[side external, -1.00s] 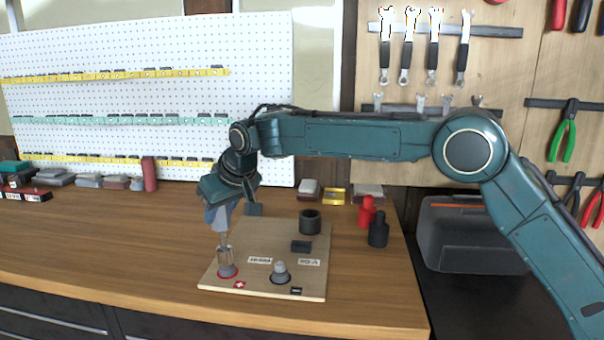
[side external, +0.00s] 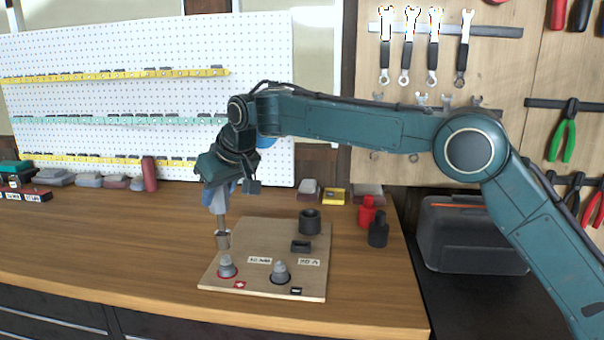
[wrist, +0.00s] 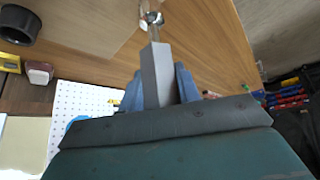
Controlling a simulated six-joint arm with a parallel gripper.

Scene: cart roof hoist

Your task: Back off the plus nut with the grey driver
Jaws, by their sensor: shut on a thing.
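My gripper (side external: 217,195) is shut on the grey driver (side external: 221,226), which hangs upright with its socket end down. In the wrist view the driver's grey handle (wrist: 157,75) sits between my two blue fingers. The socket is a short way above the plus nut (side external: 227,266), with a gap between them. The plus nut is a grey cone-topped piece in a red ring, beside a red plus label (side external: 240,285). It stands at the left front of the wooden board (side external: 255,232). Whether anything is inside the socket cannot be seen.
A second grey nut (side external: 280,272) in a black ring stands right of the plus nut. A black cup (side external: 310,222) and black block (side external: 301,246) are at the board's right. Red (side external: 366,213) and black (side external: 378,231) pieces stand beyond the board.

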